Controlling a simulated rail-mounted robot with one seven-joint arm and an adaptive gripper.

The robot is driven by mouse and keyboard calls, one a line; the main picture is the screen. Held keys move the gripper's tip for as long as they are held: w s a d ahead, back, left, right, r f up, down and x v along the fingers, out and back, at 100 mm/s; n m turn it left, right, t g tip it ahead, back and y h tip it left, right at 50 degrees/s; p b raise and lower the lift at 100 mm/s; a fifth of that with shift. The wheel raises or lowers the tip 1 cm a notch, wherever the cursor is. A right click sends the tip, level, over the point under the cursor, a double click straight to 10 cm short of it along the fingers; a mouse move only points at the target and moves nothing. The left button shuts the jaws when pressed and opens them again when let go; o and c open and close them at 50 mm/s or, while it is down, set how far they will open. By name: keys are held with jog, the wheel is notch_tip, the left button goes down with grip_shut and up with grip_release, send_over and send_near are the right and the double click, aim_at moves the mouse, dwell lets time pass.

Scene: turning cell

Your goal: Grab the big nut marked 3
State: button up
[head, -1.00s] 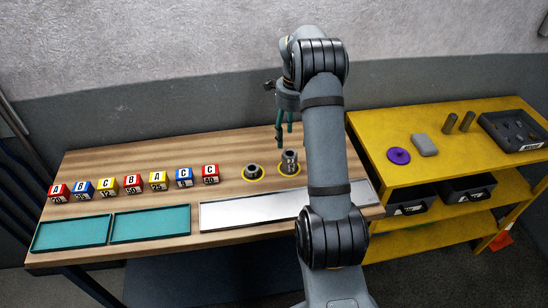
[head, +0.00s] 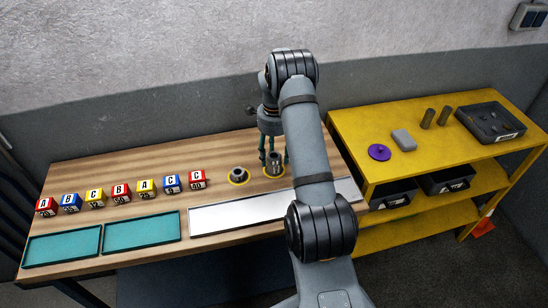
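Two grey metal pieces stand on yellow rings on the wooden table. The left one is a low, nut-like piece with a dark hole (head: 238,175). The right one is a taller stacked piece (head: 275,168) with small marks that I cannot read. I cannot tell which carries a 3. My gripper (head: 273,155) points down at the taller piece, its teal fingers apart, one showing on each side of the piece's top. Contact with the piece cannot be made out. My arm hides part of the table to the right.
A silver plate (head: 225,217) lies in front of the pieces. Lettered cubes (head: 120,194) line up at left behind two teal trays (head: 142,229). A yellow shelf (head: 350,127) at right holds a purple disc (head: 379,152), a grey block (head: 403,140), two cylinders and a dark bin (head: 490,123).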

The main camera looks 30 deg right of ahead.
jog(key=c, duration=1.3)
jog(key=shift+w+r, duration=0.1)
